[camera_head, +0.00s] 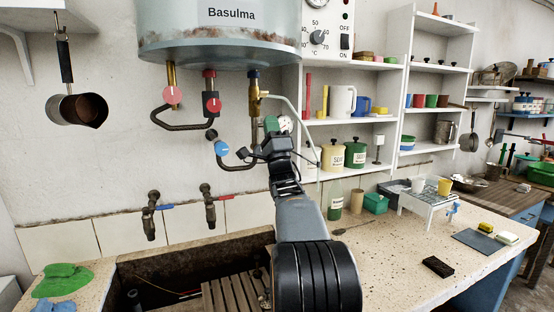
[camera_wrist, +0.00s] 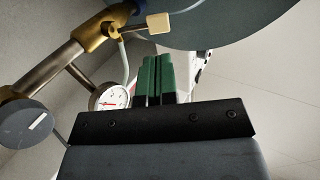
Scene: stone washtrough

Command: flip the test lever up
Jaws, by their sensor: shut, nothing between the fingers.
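The test lever (camera_wrist: 159,22) shows in the wrist view as a short brass arm with a cream tab, sticking out to the right from a brass valve (camera_wrist: 110,28). In the head view the brass valve (camera_head: 254,97) hangs under the boiler (camera_head: 222,32); the lever is hard to make out there. My gripper (camera_wrist: 154,62) has green fingers, closed together and empty. In the wrist view the fingertips are just below the cream tab, with a visible gap in the picture; the depth between them is unclear. In the head view my gripper (camera_head: 271,124) is below the valve.
A round gauge (camera_wrist: 110,98) sits close left of my fingers; the gauge also shows in the head view (camera_head: 285,124). A pale bent pipe (camera_head: 298,112) runs down right of my gripper. A red-knobbed valve (camera_head: 211,103) and a blue-handled valve (camera_head: 221,148) are left.

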